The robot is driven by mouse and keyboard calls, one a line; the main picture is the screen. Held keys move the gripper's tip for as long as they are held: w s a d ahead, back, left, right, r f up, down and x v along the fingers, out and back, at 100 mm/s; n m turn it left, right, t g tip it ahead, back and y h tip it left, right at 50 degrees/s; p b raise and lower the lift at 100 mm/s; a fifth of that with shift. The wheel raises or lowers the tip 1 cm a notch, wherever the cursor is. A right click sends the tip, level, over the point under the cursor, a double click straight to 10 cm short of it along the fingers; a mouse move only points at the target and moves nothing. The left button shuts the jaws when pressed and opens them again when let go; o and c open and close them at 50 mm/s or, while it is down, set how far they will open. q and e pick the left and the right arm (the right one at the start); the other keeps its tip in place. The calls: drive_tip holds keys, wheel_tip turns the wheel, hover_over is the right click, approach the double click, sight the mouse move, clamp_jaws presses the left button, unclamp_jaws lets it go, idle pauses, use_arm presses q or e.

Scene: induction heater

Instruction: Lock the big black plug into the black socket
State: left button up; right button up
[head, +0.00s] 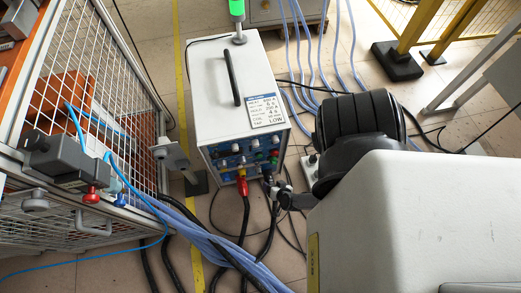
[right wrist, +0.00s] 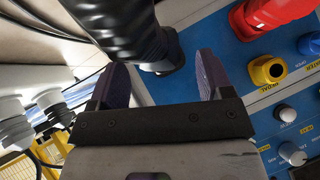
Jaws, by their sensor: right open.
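The big black plug (right wrist: 118,25) is large at the top of the right wrist view. Its lower end meets the blue front panel, so the black socket is hidden behind it. Whether it is locked cannot be seen. In the head view the black plug (head: 268,179) is small, at the lower right of the panel, beside the red plug (head: 243,187). My right gripper (right wrist: 162,76) is open, its two dark fingers apart, with the plug's end between and beyond the tips in the picture. I cannot tell whether they touch it. My left gripper is not in view.
The white heater cabinet (head: 200,70) stands on the tiled floor with a black handle on top. A yellow socket (right wrist: 268,70) and knobs are on the panel. A mesh cage (head: 110,60) stands at left. Thick blue cables (head: 235,253) and black cables run across the floor.

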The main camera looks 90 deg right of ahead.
sight(270, 183)
drive_tip(key=shift+b+x, duration=0.75)
drive_tip(key=shift+x, duration=0.9)
drive_tip(key=shift+a, duration=0.1)
drive_tip(key=shift+c, duration=0.2)
drive_tip(key=c, duration=1)
drive_tip(key=o, duration=0.3)
drive_tip(key=c, duration=0.4)
